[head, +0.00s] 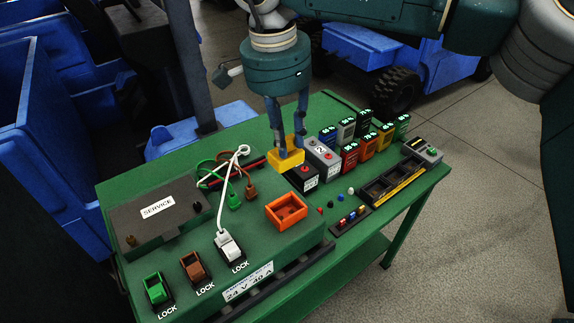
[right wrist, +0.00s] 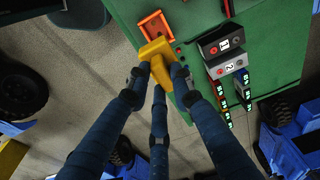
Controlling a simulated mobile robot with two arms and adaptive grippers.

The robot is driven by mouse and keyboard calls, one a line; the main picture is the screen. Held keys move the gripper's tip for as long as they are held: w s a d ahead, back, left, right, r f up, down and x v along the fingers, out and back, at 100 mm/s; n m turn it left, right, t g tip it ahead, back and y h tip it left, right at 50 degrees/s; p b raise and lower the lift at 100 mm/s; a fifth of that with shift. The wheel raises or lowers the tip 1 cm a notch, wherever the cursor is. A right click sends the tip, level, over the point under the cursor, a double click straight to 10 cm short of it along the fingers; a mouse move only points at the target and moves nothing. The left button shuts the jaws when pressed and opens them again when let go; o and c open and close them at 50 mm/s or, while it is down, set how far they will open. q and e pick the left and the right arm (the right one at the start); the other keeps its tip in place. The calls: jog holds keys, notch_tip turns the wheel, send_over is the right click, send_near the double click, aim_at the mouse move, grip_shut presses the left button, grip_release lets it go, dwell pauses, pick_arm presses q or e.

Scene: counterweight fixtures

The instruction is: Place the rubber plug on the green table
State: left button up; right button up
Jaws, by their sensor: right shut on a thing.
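My right gripper (head: 285,150) reaches down from the top over the green table (head: 325,228). It is shut on a yellow block (head: 290,160), which is held beside the black box marked 1. In the right wrist view the fingers close around the yellow block (right wrist: 155,62), hiding part of it. I cannot tell whether this block is the rubber plug. A green plug (head: 234,202) and a brown plug (head: 251,192) lie at cable ends behind the orange tray. My left gripper is not in view.
An open orange tray (head: 273,217) stands mid-table, left of several small knobs. Boxes marked 1 (head: 305,182) and 2 (head: 323,160) and several coloured blocks stand to the right. A grey service box (head: 140,222) is at left; LOCK connectors line the front left.

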jog(key=shift+r, duration=0.95)
